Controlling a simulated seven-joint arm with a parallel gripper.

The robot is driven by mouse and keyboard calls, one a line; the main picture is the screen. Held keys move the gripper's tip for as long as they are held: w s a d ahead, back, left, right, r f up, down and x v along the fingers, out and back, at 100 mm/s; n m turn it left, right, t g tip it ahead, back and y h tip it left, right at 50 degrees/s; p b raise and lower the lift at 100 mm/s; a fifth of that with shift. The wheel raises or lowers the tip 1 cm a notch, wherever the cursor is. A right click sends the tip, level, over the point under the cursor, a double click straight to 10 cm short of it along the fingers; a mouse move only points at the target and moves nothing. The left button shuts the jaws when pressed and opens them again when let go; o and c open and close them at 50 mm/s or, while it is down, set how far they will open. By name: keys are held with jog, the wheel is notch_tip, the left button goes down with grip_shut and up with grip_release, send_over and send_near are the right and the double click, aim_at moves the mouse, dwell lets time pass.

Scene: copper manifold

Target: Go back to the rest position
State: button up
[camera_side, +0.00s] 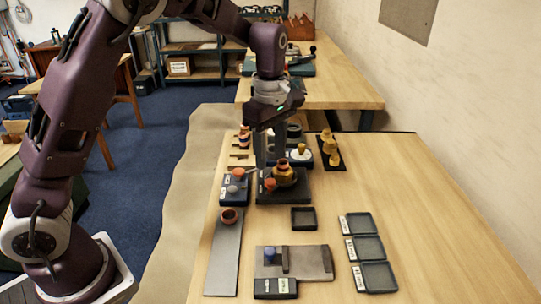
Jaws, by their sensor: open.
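My gripper (282,160) points down over the far middle of the wooden table, its fingers spread apart. It seems to hold nothing, though the view between the fingers is cluttered. A copper-coloured piece, which looks like the manifold (285,176), sits on a dark block (290,194) just below and in front of the gripper. A small orange-red part (270,184) is at its left side. Whether the fingers touch anything there cannot be told.
Brass fittings (330,150) stand on a black base at right. A blue-grey holder (234,188), a copper ring (229,215) on a grey strip, an empty tray (303,218), labelled trays (368,249) and a grey plate (318,262) with a blue piece lie nearer.

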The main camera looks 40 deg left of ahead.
jog(key=s+r+m+t+h, duration=0.1)
jog(key=s+r+m+t, duration=0.1)
jog(key=s+r+m, duration=0.8)
jog(key=s+m+t+y, duration=0.1)
jog(key=s+m+t, duration=0.2)
jog(key=s+m, duration=0.5)
jog(key=s, duration=0.9)
jog(key=shift+s+t, duration=0.2)
jog(key=shift+t, duration=0.1)
